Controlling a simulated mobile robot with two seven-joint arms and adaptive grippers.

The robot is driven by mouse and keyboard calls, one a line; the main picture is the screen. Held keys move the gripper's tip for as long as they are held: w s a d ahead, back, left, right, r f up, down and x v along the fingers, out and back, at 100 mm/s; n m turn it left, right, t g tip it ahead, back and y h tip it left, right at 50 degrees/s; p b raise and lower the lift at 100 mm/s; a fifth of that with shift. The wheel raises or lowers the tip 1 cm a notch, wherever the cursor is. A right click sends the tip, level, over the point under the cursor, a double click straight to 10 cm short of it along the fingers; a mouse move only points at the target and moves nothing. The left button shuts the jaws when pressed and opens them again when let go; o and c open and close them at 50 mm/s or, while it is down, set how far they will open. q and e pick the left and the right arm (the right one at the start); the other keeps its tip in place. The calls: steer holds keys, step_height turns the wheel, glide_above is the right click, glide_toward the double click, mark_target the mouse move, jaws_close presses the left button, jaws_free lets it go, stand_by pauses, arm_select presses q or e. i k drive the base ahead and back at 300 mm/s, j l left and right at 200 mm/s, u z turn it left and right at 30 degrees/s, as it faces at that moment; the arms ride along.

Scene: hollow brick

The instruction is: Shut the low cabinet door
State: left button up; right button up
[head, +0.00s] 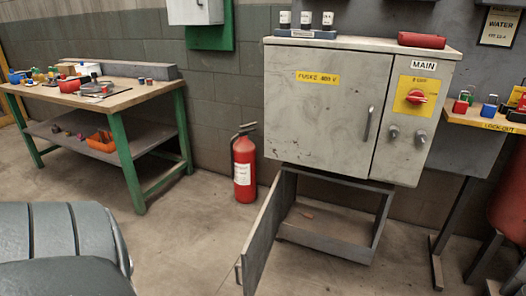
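The low cabinet (336,232) is a grey open-fronted box under the large fuse cabinet. Its door (264,238) is hinged at the left and stands wide open, swung out toward me. A handle (239,272) shows near the door's free edge, at the bottom of the view. A small brownish thing lies on the cabinet floor inside. Neither my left gripper nor my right gripper is in view.
The fuse cabinet (322,108) above has its door closed. A red fire extinguisher (244,168) stands on the floor left of the low cabinet. A green-legged workbench (120,100) stands at the left, a lockout shelf (484,121) at the right.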

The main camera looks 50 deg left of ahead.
mark_target(254, 254)
steer(key=j+u, duration=0.1)
steer(key=j, duration=0.45)
steer(key=k+j+u, duration=0.1)
steer(key=j, duration=0.5)
steer(key=i+j, duration=0.1)
steer(key=j, duration=0.3)
steer(key=i+j, duration=0.1)
steer(key=j, duration=0.3)
steer(key=i+j, duration=0.1)
steer(key=j, duration=0.35)
steer(key=i+j+u, duration=0.1)
steer(key=j, duration=0.3)
